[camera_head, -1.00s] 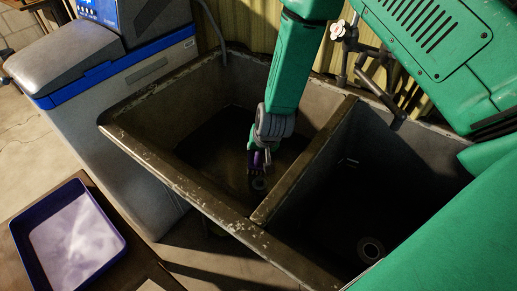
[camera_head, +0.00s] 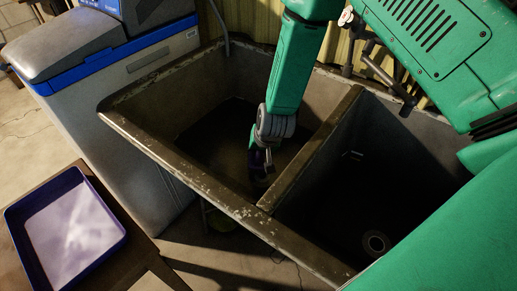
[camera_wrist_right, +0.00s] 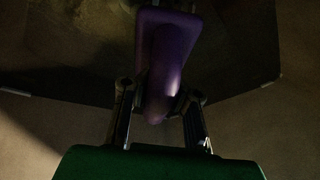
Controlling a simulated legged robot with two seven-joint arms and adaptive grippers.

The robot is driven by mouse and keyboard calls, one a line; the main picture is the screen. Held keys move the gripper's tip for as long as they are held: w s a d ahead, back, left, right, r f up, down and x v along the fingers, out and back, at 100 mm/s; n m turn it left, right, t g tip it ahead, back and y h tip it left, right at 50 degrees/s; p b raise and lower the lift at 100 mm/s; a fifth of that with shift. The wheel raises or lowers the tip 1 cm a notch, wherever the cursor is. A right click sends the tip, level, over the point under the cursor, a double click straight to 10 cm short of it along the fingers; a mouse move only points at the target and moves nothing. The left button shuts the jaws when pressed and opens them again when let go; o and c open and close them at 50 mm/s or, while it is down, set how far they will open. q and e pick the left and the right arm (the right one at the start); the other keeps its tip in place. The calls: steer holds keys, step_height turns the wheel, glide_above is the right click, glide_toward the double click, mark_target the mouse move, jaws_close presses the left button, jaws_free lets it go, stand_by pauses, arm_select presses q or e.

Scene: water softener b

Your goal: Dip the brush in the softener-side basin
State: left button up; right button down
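The two-compartment stone basin has a worn rim (camera_head: 175,172), and its left compartment (camera_head: 150,108) is the one beside the softener (camera_head: 125,85). My right arm reaches down into that left compartment. My right gripper (camera_head: 260,160) is low inside it, near the dividing wall. In the right wrist view, my right gripper (camera_wrist_right: 157,105) has its two fingers on either side of the purple brush handle (camera_wrist_right: 168,50) and is shut on it. The brush's far end is dark and hard to make out, so I cannot tell if it touches the basin floor. My left gripper is not in view.
A blue tray (camera_head: 22,250) with pale contents stands on a small wooden table (camera_head: 135,262) at lower left. The dividing wall (camera_head: 315,150) is close to my right arm. Pipes and a tap (camera_head: 385,75) stand behind.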

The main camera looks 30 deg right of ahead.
steer(key=shift+s, duration=0.35)
steer(key=shift+d+f, duration=0.15)
steer(key=shift+d, duration=0.45)
steer(key=shift+w+a, duration=0.3)
steer(key=shift+w+a+p, duration=0.15)
steer(key=shift+a+p, duration=0.15)
steer(key=shift+a, duration=0.05)
steer(key=shift+s+d, duration=0.45)
steer(key=shift+d, duration=0.1)
arm_select(q)
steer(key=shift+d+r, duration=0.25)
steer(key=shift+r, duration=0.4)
steer(key=shift+p, duration=0.3)
arm_select(e)
steer(key=shift+a+r, duration=0.15)
steer(key=shift+r, duration=0.05)
